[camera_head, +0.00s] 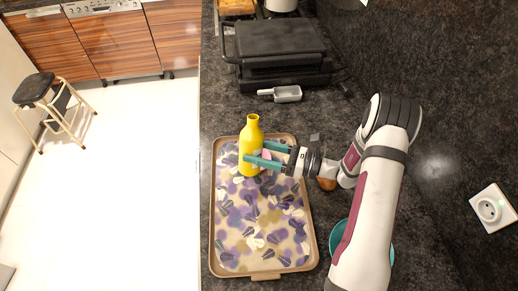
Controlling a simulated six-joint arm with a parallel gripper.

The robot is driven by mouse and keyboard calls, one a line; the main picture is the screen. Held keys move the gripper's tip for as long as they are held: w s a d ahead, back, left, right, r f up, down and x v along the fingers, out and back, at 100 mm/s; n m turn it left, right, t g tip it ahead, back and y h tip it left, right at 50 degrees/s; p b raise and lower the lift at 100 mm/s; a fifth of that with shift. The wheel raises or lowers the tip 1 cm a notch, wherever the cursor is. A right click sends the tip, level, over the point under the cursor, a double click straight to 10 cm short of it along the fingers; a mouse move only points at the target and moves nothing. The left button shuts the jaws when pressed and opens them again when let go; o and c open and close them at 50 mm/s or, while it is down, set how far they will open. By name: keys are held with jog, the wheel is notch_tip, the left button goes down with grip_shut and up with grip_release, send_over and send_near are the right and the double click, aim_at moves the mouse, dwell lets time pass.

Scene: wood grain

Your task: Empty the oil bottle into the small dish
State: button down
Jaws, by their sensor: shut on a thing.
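A yellow bottle (251,137), likely the oil bottle, stands upright at the far end of a patterned tray. My gripper (256,155) comes from the right, and its teal fingers are shut on the bottle's body. A teal bowl (338,235), possibly the small dish, sits on the counter right of the tray, mostly hidden under my arm. I cannot tell what is in the bowl or the bottle.
The tray (213,220) with a floral pattern lies on the dark counter (225,112). A black grill (278,50) and a small grey scoop (288,94) are beyond it. A brown round object (327,184) sits under my wrist. A wall socket (490,208) is at right.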

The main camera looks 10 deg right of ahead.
aim_at(255, 167)
jog(key=shift+s+a+m, duration=0.25)
jog(key=shift+s+m, duration=0.25)
jog(key=shift+m, duration=0.2)
jog(key=shift+s+a+m, duration=0.2)
jog(key=shift+s+m, duration=0.25)
jog(key=shift+m, duration=0.25)
jog(key=shift+s+a+f+m, duration=0.2)
jog(key=shift+s+m, duration=0.2)
jog(key=shift+m, duration=0.2)
jog(key=shift+s+a+f+m, duration=0.15)
jog(key=shift+s+m, duration=0.2)
jog(key=shift+m, duration=0.35)
